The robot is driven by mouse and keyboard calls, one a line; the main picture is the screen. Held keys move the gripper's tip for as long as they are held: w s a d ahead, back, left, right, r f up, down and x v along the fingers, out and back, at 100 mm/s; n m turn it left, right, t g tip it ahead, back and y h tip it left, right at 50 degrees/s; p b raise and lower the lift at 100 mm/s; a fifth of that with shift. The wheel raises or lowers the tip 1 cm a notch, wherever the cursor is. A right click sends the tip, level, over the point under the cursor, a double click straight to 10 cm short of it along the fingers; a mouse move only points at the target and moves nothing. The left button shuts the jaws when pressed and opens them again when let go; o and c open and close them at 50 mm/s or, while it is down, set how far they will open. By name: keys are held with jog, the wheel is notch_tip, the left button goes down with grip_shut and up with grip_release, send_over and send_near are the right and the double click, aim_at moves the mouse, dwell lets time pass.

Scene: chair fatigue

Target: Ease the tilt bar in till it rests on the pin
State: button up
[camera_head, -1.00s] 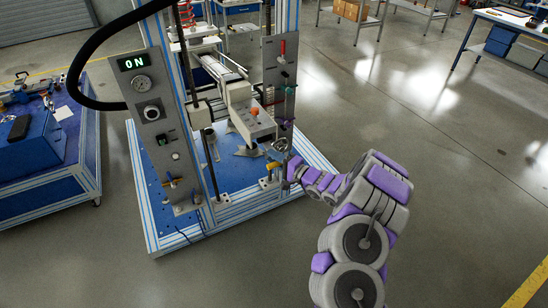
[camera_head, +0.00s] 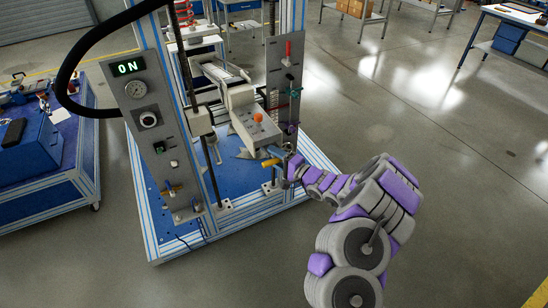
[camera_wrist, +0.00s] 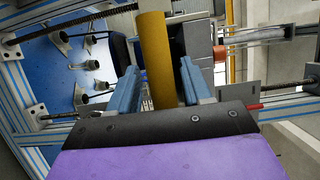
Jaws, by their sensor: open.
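A long yellow bar (camera_wrist: 152,40), which I take for the tilt bar, runs between the two blue fingers of my gripper (camera_wrist: 159,68) in the wrist view. The fingers are open, one on each side of the bar. Gaps beside it look small, and I cannot tell whether either finger touches. The bar's near end is hidden behind the dark gripper body. In the head view my gripper is at the front of the test machine, just below the grey box (camera_head: 254,130) with an orange knob. I cannot make out the pin in either view.
A control panel (camera_head: 150,118) reading ON stands at the machine's left. A grey panel with a red handle (camera_head: 287,50) stands at its right. The machine's frame and threaded rods are close around my gripper. The floor (camera_head: 420,140) to the right is clear.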

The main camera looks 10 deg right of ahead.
jog(key=shift+s+a+r, duration=0.1)
jog(key=shift+s+a, duration=0.05)
jog(key=shift+a, duration=0.2)
jog(key=shift+s, duration=0.25)
jog(key=p+v, duration=0.4)
jog(key=v, duration=1.3)
jog(key=shift+w+d, duration=0.25)
jog(key=shift+d, duration=0.2)
